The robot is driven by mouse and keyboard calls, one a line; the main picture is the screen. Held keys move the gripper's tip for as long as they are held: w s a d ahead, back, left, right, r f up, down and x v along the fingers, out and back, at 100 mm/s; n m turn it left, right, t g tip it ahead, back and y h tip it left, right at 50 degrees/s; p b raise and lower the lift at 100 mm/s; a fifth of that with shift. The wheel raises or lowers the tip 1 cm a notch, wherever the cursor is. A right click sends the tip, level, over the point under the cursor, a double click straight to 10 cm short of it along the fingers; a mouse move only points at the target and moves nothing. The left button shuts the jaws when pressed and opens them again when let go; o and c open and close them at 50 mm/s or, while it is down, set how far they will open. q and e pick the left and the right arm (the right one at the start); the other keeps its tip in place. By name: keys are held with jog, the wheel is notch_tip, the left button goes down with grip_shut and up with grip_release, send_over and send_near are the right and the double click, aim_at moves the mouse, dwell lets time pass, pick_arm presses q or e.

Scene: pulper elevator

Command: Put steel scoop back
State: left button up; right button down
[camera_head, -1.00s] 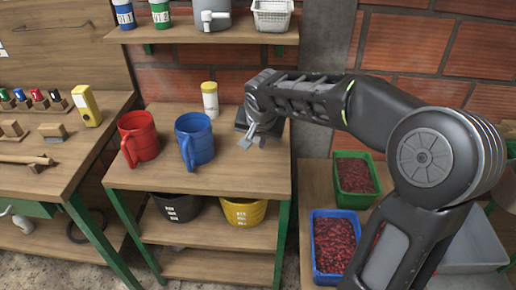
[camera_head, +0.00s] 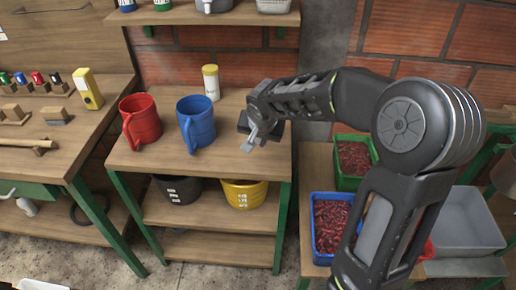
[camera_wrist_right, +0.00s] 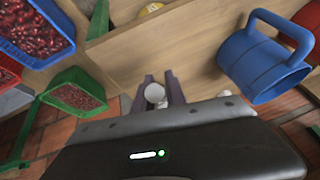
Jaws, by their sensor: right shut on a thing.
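My right gripper (camera_head: 254,142) is above the right end of the middle table, to the right of the blue mug. In the right wrist view its two fingers (camera_wrist_right: 165,90) are shut on a small pale, round-ended thing (camera_wrist_right: 155,93). This appears to be part of the steel scoop; the rest of it is hidden, so I cannot make out a bowl. The gripper body hides most of it in the head view. My left gripper is not in view.
A blue mug (camera_head: 196,124), a red mug (camera_head: 140,121) and a yellow-capped jar (camera_head: 211,82) stand on the middle table (camera_head: 225,165). Blue (camera_head: 330,225) and green (camera_head: 353,160) crates of red fruit are to the right. A shelf (camera_head: 205,17) hangs above.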

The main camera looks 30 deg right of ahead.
jog(key=shift+f, duration=1.85)
jog(key=shift+f, duration=0.15)
jog(key=c, duration=1.4)
grip_release()
jog(key=shift+o, duration=0.2)
jog(key=shift+s+a+r, duration=0.1)
jog(key=shift+r, duration=0.45)
jog(key=v, duration=1.1)
